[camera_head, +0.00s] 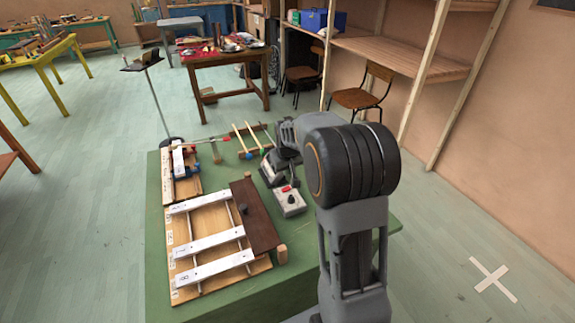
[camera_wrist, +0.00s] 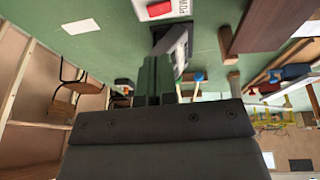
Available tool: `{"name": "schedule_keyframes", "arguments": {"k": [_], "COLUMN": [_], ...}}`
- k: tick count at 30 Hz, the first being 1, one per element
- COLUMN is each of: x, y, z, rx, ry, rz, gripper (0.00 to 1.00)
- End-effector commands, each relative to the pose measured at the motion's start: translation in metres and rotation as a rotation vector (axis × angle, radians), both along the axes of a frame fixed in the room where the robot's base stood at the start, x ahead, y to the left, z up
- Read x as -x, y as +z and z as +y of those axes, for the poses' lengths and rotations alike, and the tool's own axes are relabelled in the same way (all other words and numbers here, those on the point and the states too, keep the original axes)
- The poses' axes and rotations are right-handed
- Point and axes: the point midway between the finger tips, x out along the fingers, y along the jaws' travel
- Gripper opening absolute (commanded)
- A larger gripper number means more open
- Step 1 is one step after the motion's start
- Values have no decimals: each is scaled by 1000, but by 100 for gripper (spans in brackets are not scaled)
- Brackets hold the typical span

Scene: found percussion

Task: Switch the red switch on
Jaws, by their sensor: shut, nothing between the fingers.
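The red switch (camera_head: 286,188) sits on top of a small light grey box (camera_head: 291,204) with a black knob, on the green table. In the wrist view the red switch (camera_wrist: 160,8) shows at the top edge, beside a partly cut-off "POW" label. My gripper (camera_wrist: 157,62) is shut and empty, its fingers pointing toward the table. In the head view my gripper (camera_head: 284,143) is behind the box, apart from the switch. Its fingertips are hard to make out there. Whether the switch is on or off cannot be told.
A dark grey device (camera_head: 270,172) stands between my gripper and the box. A dark brown board (camera_head: 254,215) and a wooden frame with white bars (camera_head: 213,242) lie left of the box. A wooden rail frame (camera_head: 247,139) is at the table's back. Bare green tabletop lies right of the box.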

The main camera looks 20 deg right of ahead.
Motion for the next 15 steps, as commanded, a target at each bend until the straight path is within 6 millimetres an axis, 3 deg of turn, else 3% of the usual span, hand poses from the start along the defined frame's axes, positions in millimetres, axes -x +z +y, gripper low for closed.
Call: {"name": "schedule_keyframes", "arguments": {"k": [6, 15], "x": [-11, -14], "y": [-41, -76], "z": [-4, -11], "rx": [0, -1], "ry": [-1, -2], "rz": [4, 2], "gripper": [0, 0]}}
